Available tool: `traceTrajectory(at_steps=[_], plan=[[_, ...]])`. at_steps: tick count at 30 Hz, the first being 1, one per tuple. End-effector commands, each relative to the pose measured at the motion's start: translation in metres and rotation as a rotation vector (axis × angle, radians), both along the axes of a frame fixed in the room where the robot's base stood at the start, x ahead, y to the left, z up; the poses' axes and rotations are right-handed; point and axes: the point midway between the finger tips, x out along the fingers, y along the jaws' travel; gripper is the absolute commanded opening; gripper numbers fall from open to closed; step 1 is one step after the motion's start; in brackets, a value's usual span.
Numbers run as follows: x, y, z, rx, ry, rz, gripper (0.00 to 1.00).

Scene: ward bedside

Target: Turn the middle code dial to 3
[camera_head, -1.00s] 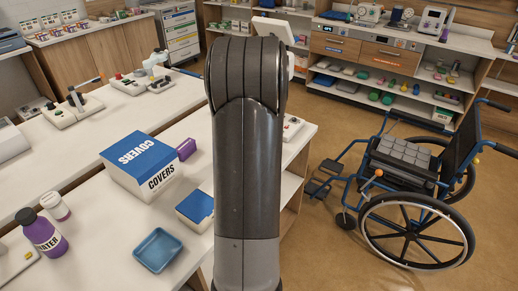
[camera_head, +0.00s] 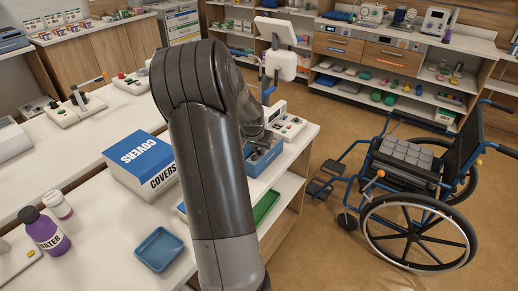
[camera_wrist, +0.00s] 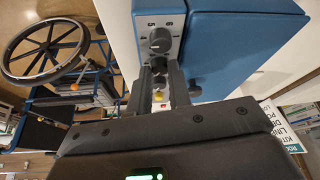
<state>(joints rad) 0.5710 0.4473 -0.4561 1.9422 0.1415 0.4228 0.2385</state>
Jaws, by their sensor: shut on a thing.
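A blue box (camera_wrist: 232,40) with a grey dial panel (camera_wrist: 146,24) fills the upper middle of the wrist view. One dark round dial (camera_wrist: 160,38) shows clear of my gripper, with small digits around it. A second dial (camera_wrist: 158,66) sits between the fingertips of my gripper (camera_wrist: 158,74), which is shut on it. The gripper hides any dial below and the held dial's digits, so its setting cannot be read. In the head view the blue box (camera_head: 264,160) stands near the table's right edge, partly behind my arm.
A covers box (camera_head: 140,165), a blue tray (camera_head: 159,249) and a purple bottle (camera_head: 46,235) stand on the table (camera_head: 105,215). A control unit (camera_head: 288,127) is behind the blue box. A wheelchair (camera_head: 415,190) stands at right.

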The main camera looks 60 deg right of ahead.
Motion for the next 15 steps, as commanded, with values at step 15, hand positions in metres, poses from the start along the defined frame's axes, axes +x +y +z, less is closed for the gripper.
traceTrajectory(at_steps=[15], plan=[[-0.0001,0.0008,-0.0011,0.003,0.002,-0.002,0.27]])
